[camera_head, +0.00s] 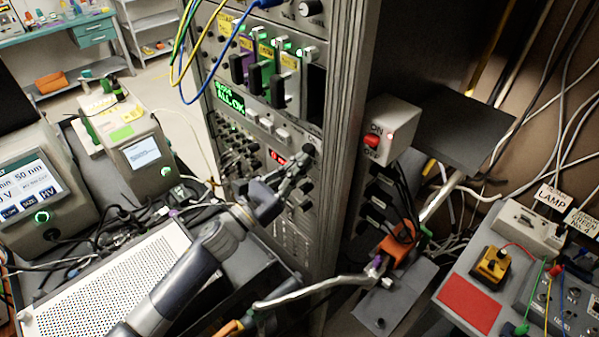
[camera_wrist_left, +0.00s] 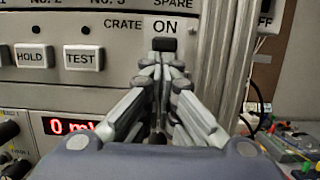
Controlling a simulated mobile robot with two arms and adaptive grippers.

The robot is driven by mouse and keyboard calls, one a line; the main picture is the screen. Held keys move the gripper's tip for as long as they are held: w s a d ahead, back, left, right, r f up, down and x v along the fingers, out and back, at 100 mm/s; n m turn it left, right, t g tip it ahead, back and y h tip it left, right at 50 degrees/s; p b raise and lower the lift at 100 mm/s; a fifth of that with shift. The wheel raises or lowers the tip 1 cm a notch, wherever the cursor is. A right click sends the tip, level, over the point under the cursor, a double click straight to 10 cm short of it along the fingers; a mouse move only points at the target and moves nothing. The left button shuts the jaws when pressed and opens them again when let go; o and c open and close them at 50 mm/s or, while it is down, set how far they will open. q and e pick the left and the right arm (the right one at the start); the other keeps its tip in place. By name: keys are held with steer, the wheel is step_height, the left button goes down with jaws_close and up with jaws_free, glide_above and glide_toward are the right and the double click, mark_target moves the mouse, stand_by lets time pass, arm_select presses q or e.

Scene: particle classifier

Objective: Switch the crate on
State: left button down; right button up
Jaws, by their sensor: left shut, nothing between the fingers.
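The crate switch (camera_wrist_left: 164,44) is a small black piece under the ON label (camera_wrist_left: 165,27), beside the word CRATE on the rack panel, in the left wrist view. My left gripper (camera_wrist_left: 162,62) is shut and empty. Its tips are just below the black switch in the picture and cover what lies under it. I cannot tell if they touch it or which way the switch is set. My right gripper is not in view.
HOLD (camera_wrist_left: 31,57) and TEST (camera_wrist_left: 83,58) buttons sit left of the switch. A red display (camera_wrist_left: 75,126) is below them. A grey box with a red ON/OFF switch (camera_head: 372,141) is on the rack's right side. Cables hang before the modules above. A green display (camera_head: 229,103) reads ALL OK.

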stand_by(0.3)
arm_select(q)
steer(key=v, duration=1)
stand_by(1.2)
